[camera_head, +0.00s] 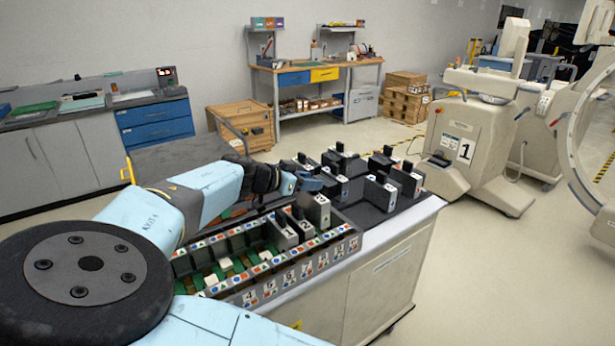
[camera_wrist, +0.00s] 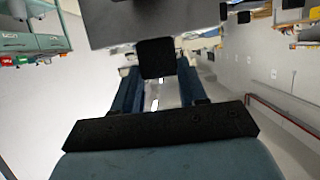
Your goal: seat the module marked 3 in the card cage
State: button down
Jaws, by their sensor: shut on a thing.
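In the wrist view my gripper (camera_wrist: 157,88) is shut on the black handle of a grey module (camera_wrist: 150,22). No number on the held module can be read. The card cage (camera_head: 338,240) is an open tray with coloured labels along its rims and a row of numbers on its front. Several grey modules with black handles, such as one at the right end (camera_head: 318,212), stand in it. I cannot make out which module is marked 3.
More grey modules with black handles (camera_head: 380,193) stand on the dark mat (camera_head: 357,217) on the cart (camera_head: 386,270), right of the cage. Left slots of the cage look empty.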

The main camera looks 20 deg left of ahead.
aim_at(308, 200)
jog(key=shift+f, duration=3)
jog(key=c, duration=0.5)
grip_release()
jog(key=shift+f, duration=0.1)
jog(key=v, duration=1.3)
jog(key=shift+s+a, duration=0.25)
